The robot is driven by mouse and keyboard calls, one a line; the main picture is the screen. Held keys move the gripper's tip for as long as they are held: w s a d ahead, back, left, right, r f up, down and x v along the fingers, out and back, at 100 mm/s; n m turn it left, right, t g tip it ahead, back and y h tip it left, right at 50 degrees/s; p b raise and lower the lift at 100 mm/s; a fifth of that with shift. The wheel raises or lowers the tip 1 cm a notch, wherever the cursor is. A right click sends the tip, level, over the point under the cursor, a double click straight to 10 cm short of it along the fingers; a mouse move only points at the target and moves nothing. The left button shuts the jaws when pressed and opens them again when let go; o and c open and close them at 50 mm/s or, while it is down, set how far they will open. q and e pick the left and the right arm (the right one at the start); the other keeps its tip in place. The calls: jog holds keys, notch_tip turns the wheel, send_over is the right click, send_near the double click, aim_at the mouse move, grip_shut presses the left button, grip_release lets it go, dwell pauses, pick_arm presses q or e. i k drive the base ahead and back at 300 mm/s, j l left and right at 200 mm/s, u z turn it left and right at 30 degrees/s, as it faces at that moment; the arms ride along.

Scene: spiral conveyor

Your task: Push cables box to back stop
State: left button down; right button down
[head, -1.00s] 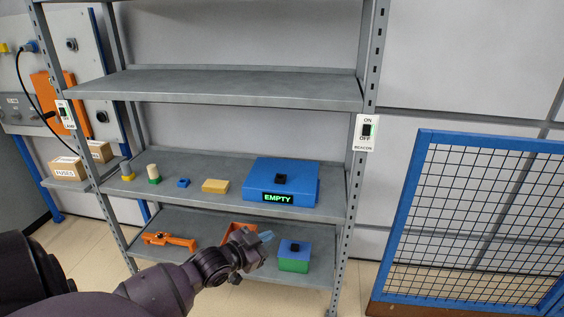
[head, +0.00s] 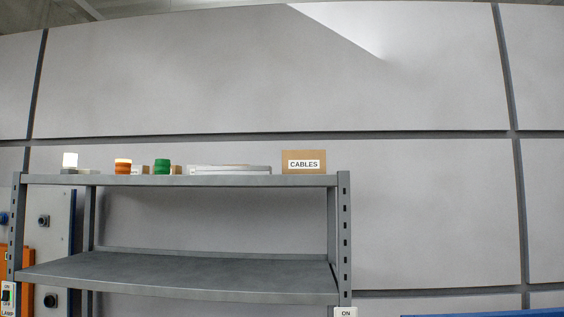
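The cables box (head: 304,162) is a brown cardboard box with a white label reading CABLES. It stands upright on the top shelf (head: 200,181) of the grey rack, near the shelf's right end. I see the shelf from about edge height, so the box's depth on the shelf and any back stop cannot be made out. Neither of my grippers is in view.
To the left of the box on the top shelf are a flat white stack (head: 229,170), a green cylinder (head: 162,166), an orange cylinder (head: 123,166) and a white lamp (head: 70,160). The shelf below (head: 190,272) is bare. A grey panelled wall stands behind.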

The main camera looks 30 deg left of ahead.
aim_at(294, 161)
jog(key=i+j+u, duration=0.1)
jog(key=j+u, duration=0.3)
jog(key=i+j+u, duration=0.2)
jog(key=u, duration=0.2)
jog(key=i+j+u, duration=0.25)
jog(key=i+j, duration=0.7)
jog(key=j, duration=0.15)
